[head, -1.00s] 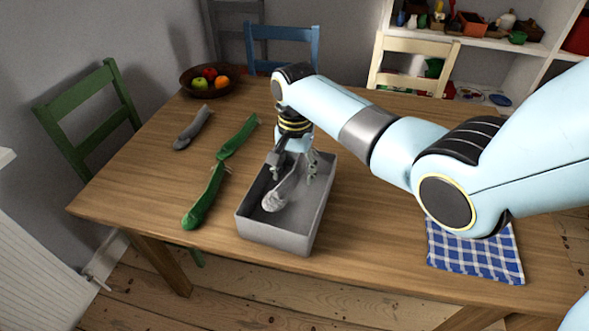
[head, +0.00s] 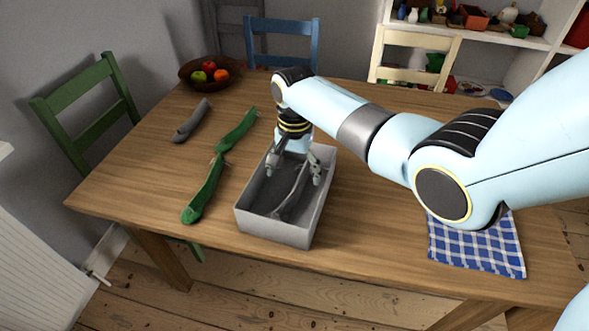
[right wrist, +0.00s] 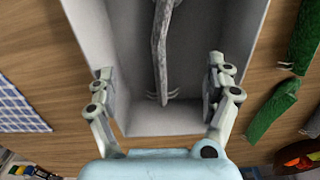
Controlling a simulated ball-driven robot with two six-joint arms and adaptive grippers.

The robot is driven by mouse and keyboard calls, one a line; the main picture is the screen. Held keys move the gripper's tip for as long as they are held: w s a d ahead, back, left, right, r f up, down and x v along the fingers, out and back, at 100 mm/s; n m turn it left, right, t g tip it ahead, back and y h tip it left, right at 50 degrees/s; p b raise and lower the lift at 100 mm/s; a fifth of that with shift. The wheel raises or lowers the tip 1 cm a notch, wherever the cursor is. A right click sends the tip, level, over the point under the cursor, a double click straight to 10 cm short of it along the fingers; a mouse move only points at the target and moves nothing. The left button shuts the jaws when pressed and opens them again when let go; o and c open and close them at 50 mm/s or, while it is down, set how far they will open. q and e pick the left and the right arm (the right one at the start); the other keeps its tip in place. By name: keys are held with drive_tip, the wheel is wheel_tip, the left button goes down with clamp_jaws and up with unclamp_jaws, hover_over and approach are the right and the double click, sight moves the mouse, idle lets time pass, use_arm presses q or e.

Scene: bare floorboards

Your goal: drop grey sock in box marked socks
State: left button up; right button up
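The grey box (head: 275,231) stands on the table near its front edge. No marking can be read on it. A grey sock (head: 291,192) is down inside the box, and it also shows in the right wrist view (right wrist: 161,50) between the fingers, touching neither. My right gripper (head: 294,171) is open and empty, pointing down within the box opening; its spread fingers show in the right wrist view (right wrist: 160,82). A second grey sock (head: 190,121) lies on the table at the left. My left gripper is not in view.
Two green socks (head: 238,129) (head: 203,191) lie end to end left of the box. A fruit bowl (head: 208,84) stands at the back left. A blue checked cloth (head: 475,248) lies at the front right. Chairs stand around the wooden table (head: 362,240).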

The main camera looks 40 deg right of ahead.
wheel_tip(320, 180, up, 12)
idle(0.6)
drive_tip(key=shift+s+f, duration=0.1)
idle(0.4)
